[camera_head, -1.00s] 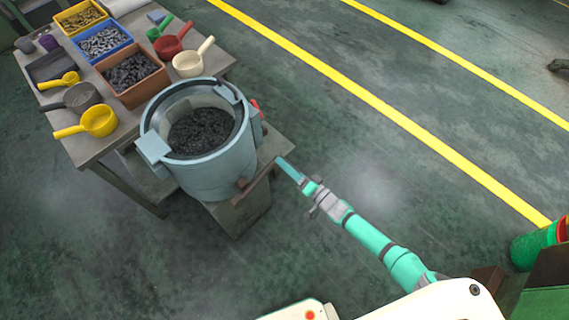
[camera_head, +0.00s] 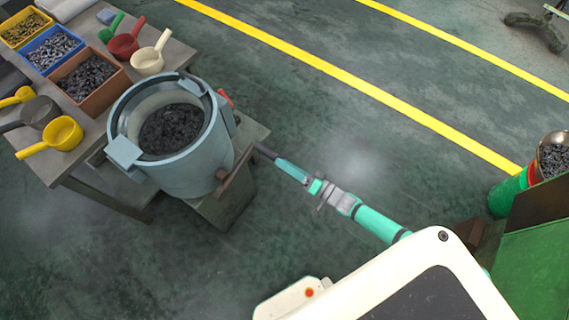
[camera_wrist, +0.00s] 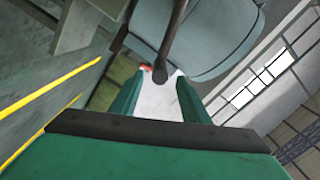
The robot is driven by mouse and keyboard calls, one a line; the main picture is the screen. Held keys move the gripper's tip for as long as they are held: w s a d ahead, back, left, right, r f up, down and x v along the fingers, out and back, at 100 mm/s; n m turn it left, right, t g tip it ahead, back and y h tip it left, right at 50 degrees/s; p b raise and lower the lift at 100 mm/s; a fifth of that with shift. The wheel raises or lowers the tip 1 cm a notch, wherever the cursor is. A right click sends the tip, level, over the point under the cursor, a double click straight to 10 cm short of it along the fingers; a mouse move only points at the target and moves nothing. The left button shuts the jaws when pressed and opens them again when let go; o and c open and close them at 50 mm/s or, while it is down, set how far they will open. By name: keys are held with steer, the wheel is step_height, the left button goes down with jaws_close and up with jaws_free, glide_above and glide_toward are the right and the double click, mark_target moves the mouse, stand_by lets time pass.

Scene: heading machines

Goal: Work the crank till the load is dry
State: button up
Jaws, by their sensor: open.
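A blue-grey drum (camera_head: 185,172) on a stand holds a load of dark small parts (camera_head: 172,130). A brown crank arm (camera_head: 234,172) sits on its right side, with a dark handle (camera_head: 265,150) sticking out toward my gripper. My gripper (camera_head: 281,163) points at that handle from the right. In the wrist view my open gripper (camera_wrist: 158,88) has one teal finger on each side. The handle's rounded end (camera_wrist: 160,76) shows between the fingertips, and the crank arm (camera_wrist: 176,28) runs up behind it. I cannot tell whether the fingers touch the handle.
A table (camera_head: 92,158) at the left bears a terracotta bin (camera_head: 114,93), a blue bin (camera_head: 33,64) and several scoops. A green machine (camera_head: 545,240) stands at the right, with a bowl of parts (camera_head: 553,158) beside it. The floor beyond the yellow line is mostly clear.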

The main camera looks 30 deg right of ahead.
mark_target(268, 153)
steer(key=w+a+n, duration=0.1)
steer(key=w+n, duration=0.1)
steer(key=n, duration=0.2)
steer(key=w+a+n, duration=0.1)
steer(key=w+n, duration=0.2)
steer(key=n, duration=0.2)
steer(key=w+a+n, duration=0.1)
steer(key=w+n, duration=0.1)
steer(key=n, duration=0.2)
steer(key=shift+w+a+n, duration=0.1)
steer(key=shift+w+n, duration=0.1)
steer(key=shift+n, duration=0.1)
stand_by(0.3)
jaws_close()
